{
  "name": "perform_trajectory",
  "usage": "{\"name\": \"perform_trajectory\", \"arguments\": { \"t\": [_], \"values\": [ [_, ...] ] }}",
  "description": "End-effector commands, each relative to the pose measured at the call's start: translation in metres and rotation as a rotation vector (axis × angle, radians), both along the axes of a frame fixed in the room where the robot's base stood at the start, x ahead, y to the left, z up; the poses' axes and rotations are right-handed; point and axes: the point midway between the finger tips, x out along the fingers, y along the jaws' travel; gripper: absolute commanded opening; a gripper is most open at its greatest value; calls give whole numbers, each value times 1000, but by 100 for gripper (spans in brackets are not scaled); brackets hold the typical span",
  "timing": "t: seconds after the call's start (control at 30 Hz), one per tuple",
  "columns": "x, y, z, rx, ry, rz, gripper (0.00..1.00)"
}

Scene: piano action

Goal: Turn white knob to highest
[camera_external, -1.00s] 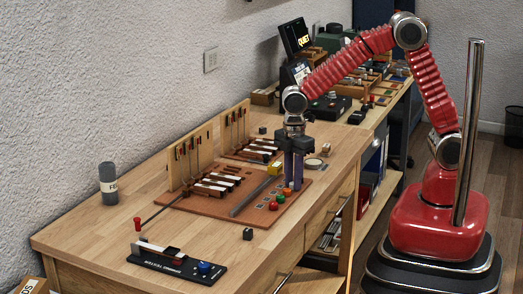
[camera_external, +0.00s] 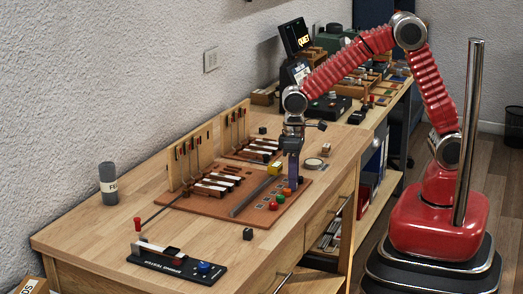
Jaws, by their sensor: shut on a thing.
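My gripper (camera_external: 294,184) points straight down at the right end of the brown board (camera_external: 212,208), its fingertips low at the far end of a row of small coloured knobs. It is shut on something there. The white knob itself does not show; the fingers cover that spot, so its setting cannot be read. A red knob (camera_external: 273,206), a green knob (camera_external: 281,199) and an orange knob (camera_external: 287,191) stand nearer the camera in the same row, apart from one another.
Piano action models with white keys (camera_external: 210,187) stand left of the gripper. A yellow block (camera_external: 275,168) and a round white-topped item (camera_external: 314,163) are close by.

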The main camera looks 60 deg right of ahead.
Motion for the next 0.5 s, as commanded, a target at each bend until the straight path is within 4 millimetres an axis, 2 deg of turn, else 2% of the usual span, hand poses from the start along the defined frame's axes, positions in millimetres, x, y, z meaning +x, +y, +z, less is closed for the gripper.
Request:
{"name": "perform_trajectory", "arguments": {
  "t": [0.5],
  "values": [
    [2,1,2,4,-6,-488,0]
  ]
}}
